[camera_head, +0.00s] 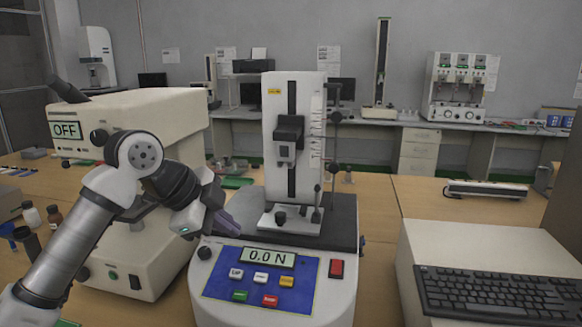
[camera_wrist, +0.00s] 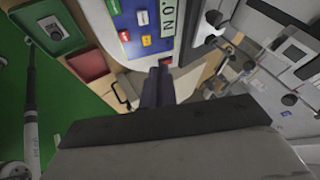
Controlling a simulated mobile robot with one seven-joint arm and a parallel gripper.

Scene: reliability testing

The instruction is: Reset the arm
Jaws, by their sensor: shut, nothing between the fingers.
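My gripper (camera_head: 224,222) is at the left rear edge of the test machine's base, just left of its display. Its dark fingers are together and hold nothing. In the wrist view the closed fingers (camera_wrist: 158,86) point toward the machine's panel side. My arm (camera_head: 85,215) reaches up from the lower left and bends down at the elbow. The force test machine (camera_head: 275,318) stands in the middle, its display (camera_head: 268,257) reading 0.0 N. Whether the fingers touch the machine cannot be told.
A cream instrument showing OFF (camera_head: 150,112) stands close behind my arm. A keyboard (camera_head: 492,293) lies on a white case (camera_head: 440,240) at right. Small bottles (camera_head: 54,214) stand at far left. Wooden table (camera_head: 385,205) is clear between the machine and the case's rear.

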